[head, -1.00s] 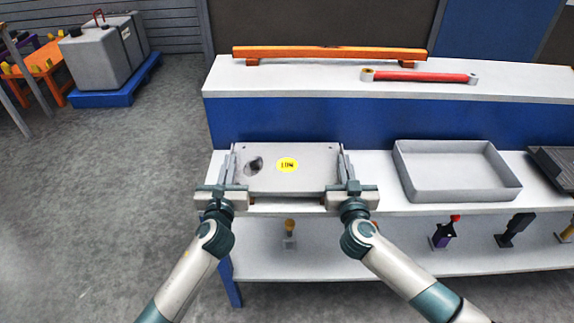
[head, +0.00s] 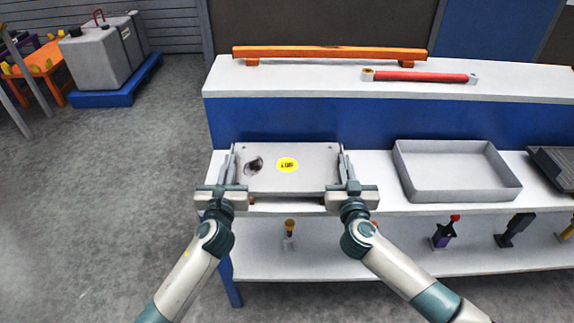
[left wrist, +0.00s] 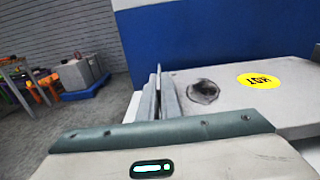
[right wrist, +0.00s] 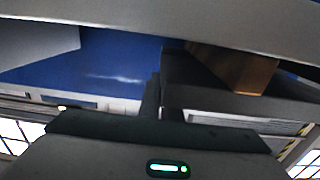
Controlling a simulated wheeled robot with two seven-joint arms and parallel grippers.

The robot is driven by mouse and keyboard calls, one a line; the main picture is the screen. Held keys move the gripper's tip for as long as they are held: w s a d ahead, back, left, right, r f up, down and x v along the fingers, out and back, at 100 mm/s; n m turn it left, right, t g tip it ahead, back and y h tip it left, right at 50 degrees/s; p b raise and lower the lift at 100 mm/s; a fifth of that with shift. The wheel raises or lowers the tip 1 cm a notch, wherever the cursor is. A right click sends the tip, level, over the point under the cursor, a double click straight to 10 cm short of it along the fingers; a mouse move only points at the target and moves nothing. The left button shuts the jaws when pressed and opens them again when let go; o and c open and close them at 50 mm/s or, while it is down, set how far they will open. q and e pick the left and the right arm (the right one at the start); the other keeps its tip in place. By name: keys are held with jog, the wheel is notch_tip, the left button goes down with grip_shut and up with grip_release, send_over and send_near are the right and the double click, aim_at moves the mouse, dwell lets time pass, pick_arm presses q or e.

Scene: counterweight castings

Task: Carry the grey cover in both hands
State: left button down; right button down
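The grey cover (head: 310,178) is a flat box-like piece with a dark round hole and a yellow label. It sits level at the left end of the white bench, on brown blocks (right wrist: 235,68). My left gripper (head: 234,165) is at its left side, with the fingers close together at the edge; its hole and label also show in the left wrist view (left wrist: 232,100). My right gripper (head: 345,165) is at the right side in the same way. Both look shut on the cover's side edges; the gripped parts are mostly hidden by the fingers.
An empty grey tray (head: 460,190) stands to the right on the bench (head: 375,200). A raised shelf behind holds an orange beam (head: 330,52) and a red bar (head: 420,76). Small parts stand on the lower shelf. The floor at the left is clear up to a blue pallet (head: 115,85).

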pick_arm(q)
jog(key=shift+r, duration=0.15)
pick_arm(e)
jog(key=shift+r, duration=0.15)
